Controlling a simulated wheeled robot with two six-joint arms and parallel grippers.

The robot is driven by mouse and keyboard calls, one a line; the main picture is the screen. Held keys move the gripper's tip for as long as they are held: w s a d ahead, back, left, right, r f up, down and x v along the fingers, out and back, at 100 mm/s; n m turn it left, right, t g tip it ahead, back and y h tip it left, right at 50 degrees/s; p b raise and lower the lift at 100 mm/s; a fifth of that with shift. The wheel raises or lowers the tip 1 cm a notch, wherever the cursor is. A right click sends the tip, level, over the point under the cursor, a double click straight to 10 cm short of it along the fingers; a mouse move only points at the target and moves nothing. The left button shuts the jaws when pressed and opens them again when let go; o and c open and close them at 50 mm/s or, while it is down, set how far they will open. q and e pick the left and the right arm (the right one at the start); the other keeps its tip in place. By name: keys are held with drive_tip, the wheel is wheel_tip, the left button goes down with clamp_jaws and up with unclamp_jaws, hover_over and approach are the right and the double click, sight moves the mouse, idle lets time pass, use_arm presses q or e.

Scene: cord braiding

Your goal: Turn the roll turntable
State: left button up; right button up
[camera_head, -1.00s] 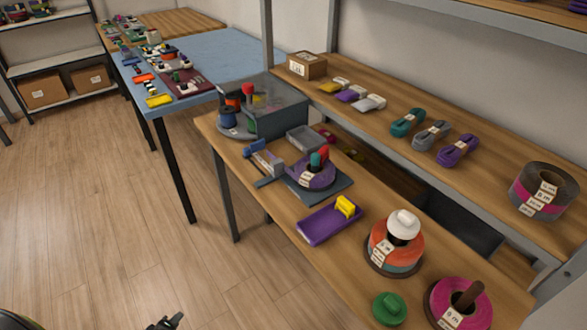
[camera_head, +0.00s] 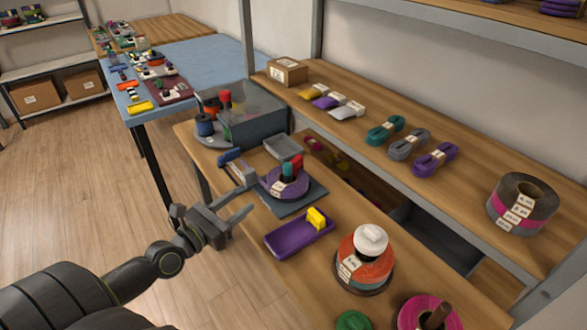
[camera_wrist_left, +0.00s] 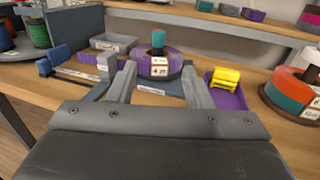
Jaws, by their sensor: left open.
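A round grey turntable (camera_head: 214,143) carrying several spools, with a blue spool (camera_head: 205,124) at its front, stands at the table's far end, partly behind a grey box (camera_head: 256,127). Its edge also shows at the far left of the left wrist view (camera_wrist_left: 22,55). Nearer, a purple roll (camera_head: 275,187) with red and teal pieces at its core lies on a dark square base (camera_head: 310,201). My left gripper (camera_head: 250,197) is open and empty beside this base. In the left wrist view, the purple roll (camera_wrist_left: 158,63) shows between the fingers. My right gripper is out of view.
A purple tray (camera_head: 280,246) with a yellow piece lies right of my left gripper. An orange roll stack (camera_head: 367,262) with a white knob and a pink roll (camera_head: 413,306) stand nearer. A shelf (camera_head: 400,117) with cord bundles runs behind. The floor at left is clear.

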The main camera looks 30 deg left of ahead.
sight(284, 168)
use_arm(q)
drive_tip(key=w, duration=0.5)
drive_tip(key=w+d, duration=0.1)
drive_tip(key=w, duration=0.5)
drive_tip(key=w+d, duration=0.1)
drive_tip(key=w, duration=0.5)
drive_tip(key=shift+b, duration=0.4)
drive_tip(key=shift+c, duration=0.4)
